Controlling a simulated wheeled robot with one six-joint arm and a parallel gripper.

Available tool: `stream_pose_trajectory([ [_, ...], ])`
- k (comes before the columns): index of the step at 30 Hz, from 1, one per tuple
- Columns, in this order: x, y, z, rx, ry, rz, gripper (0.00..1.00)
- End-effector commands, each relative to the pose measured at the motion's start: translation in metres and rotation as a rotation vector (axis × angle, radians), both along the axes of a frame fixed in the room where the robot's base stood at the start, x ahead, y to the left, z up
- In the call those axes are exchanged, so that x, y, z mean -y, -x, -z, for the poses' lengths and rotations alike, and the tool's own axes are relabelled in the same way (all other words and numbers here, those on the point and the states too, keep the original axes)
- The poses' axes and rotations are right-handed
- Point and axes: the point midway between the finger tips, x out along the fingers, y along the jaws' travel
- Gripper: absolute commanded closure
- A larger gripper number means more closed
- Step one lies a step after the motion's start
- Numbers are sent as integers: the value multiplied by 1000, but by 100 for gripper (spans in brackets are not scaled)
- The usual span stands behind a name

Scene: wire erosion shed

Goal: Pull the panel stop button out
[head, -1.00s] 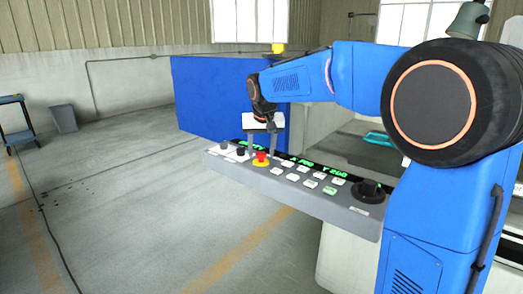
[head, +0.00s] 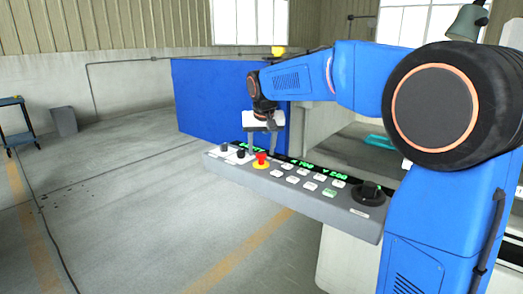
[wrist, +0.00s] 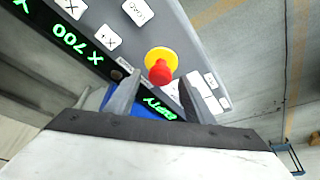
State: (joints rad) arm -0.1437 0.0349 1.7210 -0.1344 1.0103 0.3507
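The panel stop button (head: 261,158) has a red cap on a yellow round base, near the left end of the grey control panel (head: 345,218). In the wrist view the red cap (wrist: 160,73) stands just beyond my fingertips, roughly centred between them. My gripper (head: 262,152) hangs over the panel, just behind and above the button. In the wrist view its two fingers (wrist: 157,88) are spread apart with nothing between them. I cannot tell whether the cap is pressed in or out.
White keys (head: 290,180), a green key (head: 329,192) and a black dial (head: 367,192) lie right of the button. Dark knobs (head: 240,153) sit to its left. A green-lit display strip (head: 311,167) runs behind.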

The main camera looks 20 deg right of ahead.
Motion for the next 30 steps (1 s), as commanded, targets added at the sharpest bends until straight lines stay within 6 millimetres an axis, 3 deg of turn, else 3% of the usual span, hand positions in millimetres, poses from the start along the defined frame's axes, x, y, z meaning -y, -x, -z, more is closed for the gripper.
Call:
stream_pose_trajectory([
  [11,-1,4,-9,0,0,0,52],
  [30,-8,50,-121,2,-1,0,52],
])
